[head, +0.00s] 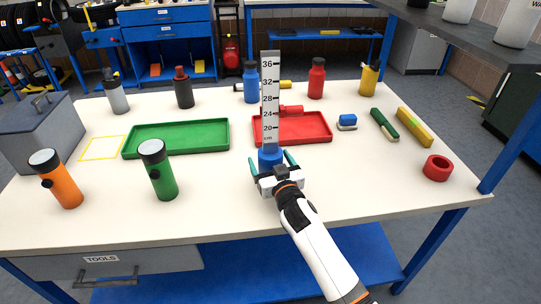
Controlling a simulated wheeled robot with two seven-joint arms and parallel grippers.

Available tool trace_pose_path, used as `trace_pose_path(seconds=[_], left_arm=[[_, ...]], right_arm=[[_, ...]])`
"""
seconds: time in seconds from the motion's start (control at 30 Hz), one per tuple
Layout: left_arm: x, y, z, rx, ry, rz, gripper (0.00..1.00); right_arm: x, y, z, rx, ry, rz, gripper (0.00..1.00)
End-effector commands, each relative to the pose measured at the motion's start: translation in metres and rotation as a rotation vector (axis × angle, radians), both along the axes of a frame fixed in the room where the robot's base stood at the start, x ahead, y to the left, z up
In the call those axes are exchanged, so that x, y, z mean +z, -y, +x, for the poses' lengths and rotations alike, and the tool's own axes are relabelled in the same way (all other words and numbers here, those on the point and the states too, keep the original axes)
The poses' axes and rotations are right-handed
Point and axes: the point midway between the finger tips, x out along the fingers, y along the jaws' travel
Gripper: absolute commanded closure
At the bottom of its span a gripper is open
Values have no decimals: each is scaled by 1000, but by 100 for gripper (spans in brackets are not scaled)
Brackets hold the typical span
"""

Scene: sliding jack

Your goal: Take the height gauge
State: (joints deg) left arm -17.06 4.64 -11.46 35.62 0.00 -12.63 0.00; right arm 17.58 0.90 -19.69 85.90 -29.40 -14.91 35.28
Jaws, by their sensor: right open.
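The height gauge (270,98) stands upright near the middle of the white table, a tall pale scale with black marks on a blue base (270,157). My right gripper (272,164) is at the base from the front, its two teal fingers apart on either side of it. The fingers look open; whether they touch the base cannot be told. The gripper hides the lower front of the base. My left gripper is not in view.
A red tray (318,140) is behind and right of the gauge, a green tray (134,146) to the left. A green flashlight (162,178) and an orange one (64,186) stand at front left. A red ring (437,168) lies at right.

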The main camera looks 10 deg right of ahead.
Motion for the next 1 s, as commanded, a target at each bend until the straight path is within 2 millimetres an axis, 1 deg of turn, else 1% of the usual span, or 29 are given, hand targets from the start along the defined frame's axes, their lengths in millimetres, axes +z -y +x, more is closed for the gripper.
trace_pose_path(seconds=[0.03, 0.13, 0.4, 0.47, 0.5, 0.77, 0.8, 1.0], left_arm=[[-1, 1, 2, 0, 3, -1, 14], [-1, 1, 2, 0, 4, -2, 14], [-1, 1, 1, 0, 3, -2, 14], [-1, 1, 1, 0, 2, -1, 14], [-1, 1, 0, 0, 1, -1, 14], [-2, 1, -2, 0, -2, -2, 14], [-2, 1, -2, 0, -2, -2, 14], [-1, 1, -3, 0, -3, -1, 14]], right_arm=[[0, -2, 8, 0, 0, 0, 14], [0, -3, 17, 0, 1, 0, 14], [-1, -4, 19, 0, 0, 0, 14], [-1, -4, 19, 0, 0, 0, 22], [-1, -4, 19, 0, -1, 0, 29], [-1, -4, 19, 0, -1, 0, 71], [1, -4, 19, 1, 3, 1, 73], [3, -4, 20, 1, 3, 1, 73]])
